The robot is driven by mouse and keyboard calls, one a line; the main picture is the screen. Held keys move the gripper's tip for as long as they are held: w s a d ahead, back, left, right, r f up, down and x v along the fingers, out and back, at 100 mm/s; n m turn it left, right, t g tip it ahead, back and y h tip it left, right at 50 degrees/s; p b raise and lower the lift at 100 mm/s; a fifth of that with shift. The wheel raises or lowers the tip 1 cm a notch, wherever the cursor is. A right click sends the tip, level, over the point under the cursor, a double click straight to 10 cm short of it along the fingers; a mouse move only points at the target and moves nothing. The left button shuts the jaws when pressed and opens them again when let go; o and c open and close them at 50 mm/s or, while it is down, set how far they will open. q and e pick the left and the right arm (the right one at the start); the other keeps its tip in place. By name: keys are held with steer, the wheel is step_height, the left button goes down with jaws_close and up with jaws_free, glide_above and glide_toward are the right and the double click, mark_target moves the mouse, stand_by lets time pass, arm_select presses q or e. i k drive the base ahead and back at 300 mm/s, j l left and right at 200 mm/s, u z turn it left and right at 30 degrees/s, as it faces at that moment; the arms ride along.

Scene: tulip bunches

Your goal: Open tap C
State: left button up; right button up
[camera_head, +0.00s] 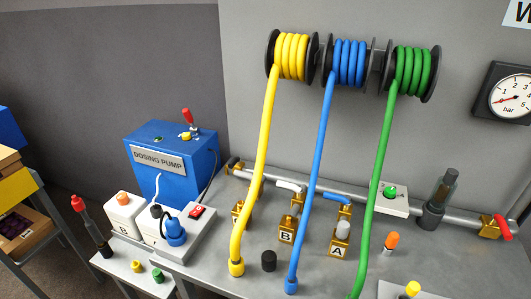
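Several brass taps stand along a grey pipe on the grey bench. One brass block (338,246) is labelled A and another brass block (287,232) is labelled B. A third brass block (236,213) stands left of B, partly behind the yellow hose (262,150); its label is too hidden to read, so I cannot confirm that it is tap C. A white lever (289,186) shows above B and a blue lever (335,199) above A. Neither of my grippers is in view.
The blue hose (322,150) and green hose (381,165) also hang from wall reels in front of the pipe. A blue dosing pump (172,187) stands left. A black cap (268,261) stands on the bench. A gauge (511,97) hangs right, above a red lever (503,227).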

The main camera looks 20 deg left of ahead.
mark_target(241, 174)
steer(key=j+u, duration=0.25)
steer(key=i+j+u, duration=0.2)
steer(key=j, duration=0.25)
steer(key=j+u, duration=0.25)
steer(key=j, duration=0.15)
